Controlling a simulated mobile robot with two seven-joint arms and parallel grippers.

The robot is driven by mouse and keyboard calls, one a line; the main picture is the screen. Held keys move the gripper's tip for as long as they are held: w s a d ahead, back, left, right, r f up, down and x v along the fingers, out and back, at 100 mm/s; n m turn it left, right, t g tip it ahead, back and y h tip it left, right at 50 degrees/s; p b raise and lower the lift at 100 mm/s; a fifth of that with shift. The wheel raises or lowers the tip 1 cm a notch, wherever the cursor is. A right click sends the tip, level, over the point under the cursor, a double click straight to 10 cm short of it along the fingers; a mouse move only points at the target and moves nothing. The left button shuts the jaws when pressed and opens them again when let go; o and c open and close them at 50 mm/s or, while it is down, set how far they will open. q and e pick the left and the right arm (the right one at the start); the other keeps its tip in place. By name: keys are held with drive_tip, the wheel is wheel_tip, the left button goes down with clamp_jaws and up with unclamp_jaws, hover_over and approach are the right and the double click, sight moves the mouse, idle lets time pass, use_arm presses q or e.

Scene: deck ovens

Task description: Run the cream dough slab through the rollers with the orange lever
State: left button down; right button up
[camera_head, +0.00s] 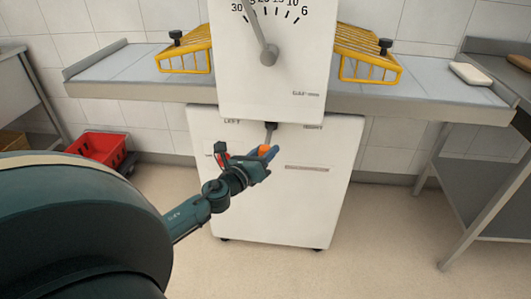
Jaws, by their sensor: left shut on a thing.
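The orange lever (264,150) hangs down on a dark stem from the front of the white roller machine (270,200), between the words LEFT and RIGHT. My left gripper (267,153) is shut on its orange knob; the fingers hide part of it. The cream dough slab (470,74) lies flat on the right end of the grey bed (420,98), well apart from the machine. The rollers are hidden behind the machine's white upper housing. My right gripper is out of view.
Yellow wire guards (187,55) and (368,57) stand over the bed on both sides of the housing. A dial with a grey pointer (268,50) is above the lever. A brown piece (519,62) lies on the right table. A red crate (97,149) is at left.

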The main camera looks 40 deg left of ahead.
use_arm(q)
drive_tip(key=shift+d, duration=0.25)
drive_tip(key=c, duration=1)
unclamp_jaws()
drive_tip(key=shift+w, duration=0.1)
drive_tip(key=shift+o, duration=0.2)
drive_tip(key=shift+a, duration=0.1)
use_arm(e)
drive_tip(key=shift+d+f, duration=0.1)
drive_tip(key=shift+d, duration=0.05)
use_arm(q)
drive_tip(key=shift+s, duration=0.5)
drive_tip(key=s+d+b, duration=0.1)
drive_tip(key=s, duration=1.1)
drive_tip(key=shift+b, duration=0.4)
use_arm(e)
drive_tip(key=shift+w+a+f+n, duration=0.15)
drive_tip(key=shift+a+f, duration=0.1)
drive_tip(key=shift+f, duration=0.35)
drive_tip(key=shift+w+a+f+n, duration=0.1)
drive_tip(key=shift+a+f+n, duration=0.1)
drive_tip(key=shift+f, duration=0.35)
use_arm(q)
drive_tip(key=shift+s, duration=0.1)
